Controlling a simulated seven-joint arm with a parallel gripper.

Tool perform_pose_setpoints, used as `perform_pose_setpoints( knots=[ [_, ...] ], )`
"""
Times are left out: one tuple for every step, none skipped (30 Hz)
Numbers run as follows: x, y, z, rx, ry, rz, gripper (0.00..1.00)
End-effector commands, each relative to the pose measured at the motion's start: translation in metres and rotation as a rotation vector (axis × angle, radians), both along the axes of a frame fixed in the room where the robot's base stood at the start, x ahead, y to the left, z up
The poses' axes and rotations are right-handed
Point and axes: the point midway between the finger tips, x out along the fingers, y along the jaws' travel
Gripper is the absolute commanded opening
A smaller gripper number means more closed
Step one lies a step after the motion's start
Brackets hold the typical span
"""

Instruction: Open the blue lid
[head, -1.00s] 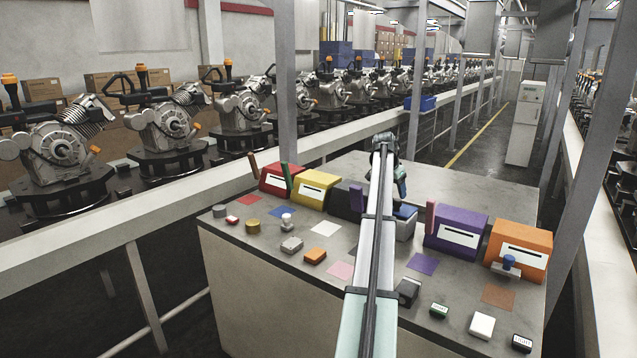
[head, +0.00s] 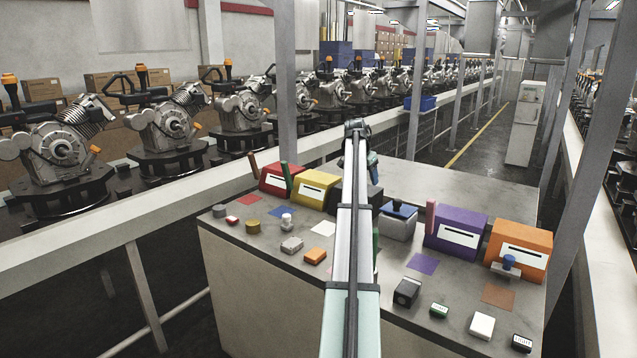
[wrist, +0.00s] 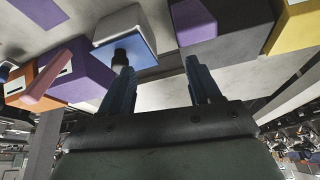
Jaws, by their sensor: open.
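The blue lid (head: 392,211) lies flat on top of a pale grey box and has a dark knob (head: 398,204). In the wrist view the blue lid (wrist: 143,52) and its knob (wrist: 120,57) show left of centre. My gripper (wrist: 158,85) is open with nothing between its fingers. In the head view my gripper (head: 373,166) is above and to the left of the blue-lidded box, apart from it. My arm partly hides the dark box to the left.
A dark box with a purple lid (wrist: 194,21) stands beside the blue-lidded one. Yellow (head: 315,186), red (head: 279,181), purple (head: 462,226) and orange (head: 527,237) boxes share the row. Small blocks and coloured patches lie in front. The counter behind (head: 460,183) is clear.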

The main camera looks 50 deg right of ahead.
Motion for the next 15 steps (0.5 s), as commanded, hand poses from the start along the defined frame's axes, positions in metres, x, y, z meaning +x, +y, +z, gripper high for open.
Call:
perform_pose_setpoints(
  knots=[
    [0.008,0.002,-0.002,-0.001,-0.002,0.011,0.63],
    [0.013,0.004,-0.003,-0.003,-0.003,0.017,0.63],
    [0.019,0.005,-0.005,-0.004,-0.005,0.025,0.63],
    [0.024,0.007,-0.006,-0.005,-0.006,0.031,0.63],
    [0.028,0.008,-0.007,-0.007,-0.007,0.037,0.63],
    [0.034,0.010,-0.008,-0.007,-0.008,0.044,0.63],
    [0.038,0.012,-0.009,-0.008,-0.009,0.050,0.63],
    [0.043,0.013,-0.010,-0.009,-0.011,0.055,0.63],
    [0.049,0.015,-0.011,-0.010,-0.012,0.063,0.63],
    [0.053,0.017,-0.012,-0.011,-0.013,0.069,0.63],
    [0.058,0.019,-0.013,-0.012,-0.015,0.076,0.63],
    [0.064,0.021,-0.015,-0.014,-0.016,0.083,0.63],
    [0.068,0.022,-0.015,-0.015,-0.017,0.089,0.63],
    [0.072,0.024,-0.016,-0.016,-0.019,0.094,0.63],
    [0.078,0.026,-0.018,-0.018,-0.020,0.102,0.63]
  ],
)
